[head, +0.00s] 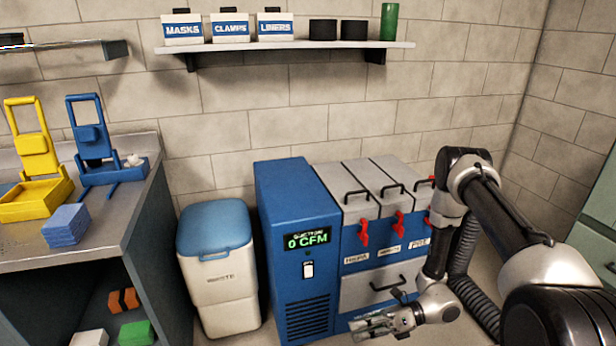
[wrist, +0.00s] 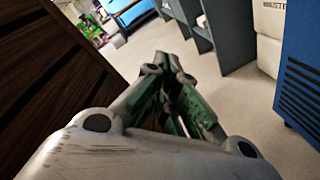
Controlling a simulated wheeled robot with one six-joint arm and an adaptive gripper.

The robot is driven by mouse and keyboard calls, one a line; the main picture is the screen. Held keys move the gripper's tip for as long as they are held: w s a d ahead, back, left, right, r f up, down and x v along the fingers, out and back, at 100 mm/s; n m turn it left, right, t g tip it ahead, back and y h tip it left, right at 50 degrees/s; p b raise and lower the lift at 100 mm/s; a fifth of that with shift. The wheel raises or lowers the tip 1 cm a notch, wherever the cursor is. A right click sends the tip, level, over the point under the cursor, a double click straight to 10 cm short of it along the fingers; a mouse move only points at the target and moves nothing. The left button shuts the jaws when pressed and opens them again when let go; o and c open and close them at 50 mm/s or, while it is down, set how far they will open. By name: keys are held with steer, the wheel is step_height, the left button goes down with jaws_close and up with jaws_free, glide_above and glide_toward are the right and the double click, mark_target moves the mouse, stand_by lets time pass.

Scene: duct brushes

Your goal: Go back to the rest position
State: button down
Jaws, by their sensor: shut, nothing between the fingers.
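My gripper (head: 378,326) is low at the bottom of the head view, in front of the blue and grey suction cabinet (head: 297,250). Its fingers are shut and hold nothing. In the wrist view the shut fingers (wrist: 185,98) point out over a pale floor, with nothing between them. My arm comes in from the right and bends down at the elbow. The cabinet's display reads 0 CFM. Its grey lids (head: 377,186) are closed, with black handles on top and red latches on the front.
A white waste bin (head: 222,292) with a blue lid stands left of the cabinet. A workbench (head: 95,242) at the left holds a yellow stand (head: 37,160), a blue stand (head: 97,140) and blue cloths (head: 66,225). A wall shelf (head: 280,47) carries labelled boxes. Open floor shows in the wrist view.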

steer(key=s+d+r+n+g+h, duration=0.1)
steer(key=d+r+n+h, duration=0.3)
steer(key=d+r+n, duration=0.45)
steer(key=s+d+r+n+h, duration=0.2)
steer(key=d+r+n+h, duration=0.3)
steer(key=r, duration=0.7)
steer(key=s+d+r+n+g+h, duration=0.1)
steer(key=d+r+n+h, duration=0.4)
steer(key=r+n, duration=0.4)
steer(key=s+d+r+n+t+h, duration=0.1)
steer(key=r+t, duration=0.3)
steer(key=r, duration=0.5)
steer(key=s+d+r+n+t+h, duration=0.1)
steer(key=s+d+r+t, duration=0.2)
steer(key=r, duration=0.6)
steer(key=shift+s+n+t, duration=0.35)
steer(key=shift+s+t, duration=0.3)
steer(key=shift+t, duration=0.45)
steer(key=shift+d, duration=0.15)
